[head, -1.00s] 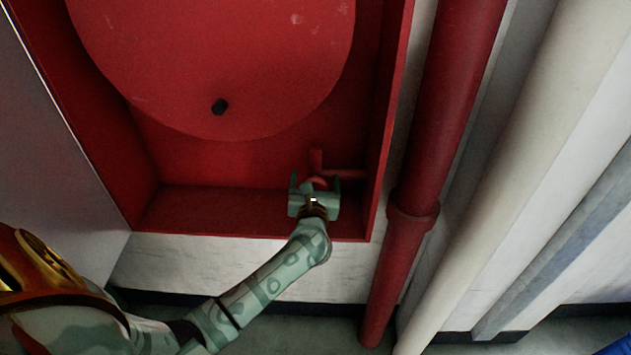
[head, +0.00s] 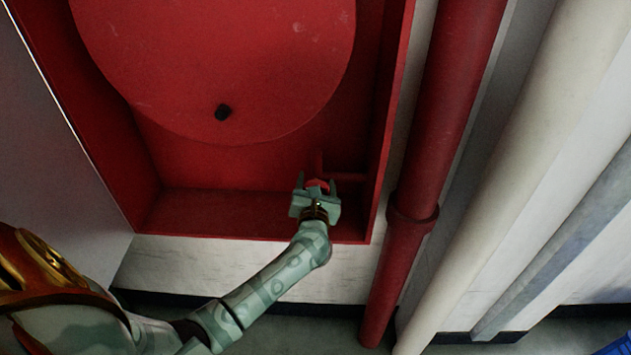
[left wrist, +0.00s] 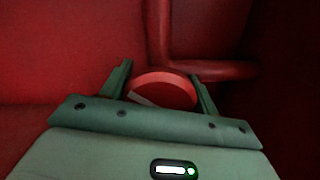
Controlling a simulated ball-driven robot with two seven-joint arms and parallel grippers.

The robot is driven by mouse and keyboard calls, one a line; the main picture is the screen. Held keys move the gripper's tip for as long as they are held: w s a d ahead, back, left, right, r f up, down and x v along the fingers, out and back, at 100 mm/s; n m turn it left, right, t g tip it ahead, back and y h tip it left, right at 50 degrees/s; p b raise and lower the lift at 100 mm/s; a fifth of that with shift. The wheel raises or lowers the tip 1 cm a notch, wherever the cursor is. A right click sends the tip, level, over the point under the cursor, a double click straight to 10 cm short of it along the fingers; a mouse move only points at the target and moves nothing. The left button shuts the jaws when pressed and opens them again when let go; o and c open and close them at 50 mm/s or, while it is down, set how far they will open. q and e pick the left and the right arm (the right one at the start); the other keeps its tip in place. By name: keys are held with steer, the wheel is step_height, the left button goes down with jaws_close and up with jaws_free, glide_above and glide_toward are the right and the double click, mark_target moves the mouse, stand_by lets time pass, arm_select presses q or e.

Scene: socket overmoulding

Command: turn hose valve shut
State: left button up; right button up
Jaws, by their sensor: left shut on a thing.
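The red hose valve's round handwheel (left wrist: 163,88) sits between the two fingers of my left gripper (left wrist: 162,92) in the left wrist view. The fingers are shut on the wheel's sides. In the head view my left gripper (head: 316,186) is at the lower right of the red cabinet, with the red wheel (head: 318,184) partly hidden between its fingers. The valve's red pipe (left wrist: 210,69) runs behind the wheel, one part upward and one part to the right. My right gripper is in neither view.
The red cabinet (head: 376,150) surrounds the valve; its right wall is close to my left gripper. A red standpipe (head: 420,170) and a white pipe (head: 500,200) stand to the right.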

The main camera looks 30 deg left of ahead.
arm_select(q)
steer(key=m+p, duration=0.3)
steer(key=m, duration=0.2)
steer(key=shift+d, duration=0.1)
steer(key=m+p, duration=0.1)
steer(key=m, duration=0.1)
steer(key=shift+m, duration=0.4)
steer(key=shift+f+m+p, duration=0.15)
steer(key=shift+m+p, duration=0.55)
steer(key=shift+m, duration=0.3)
steer(key=o, duration=1)
steer(key=shift+c, duration=0.2)
steer(key=p+v, duration=0.1)
steer(key=v, duration=1.5)
steer(key=shift+d+p, duration=0.25)
steer(key=shift+p, duration=0.1)
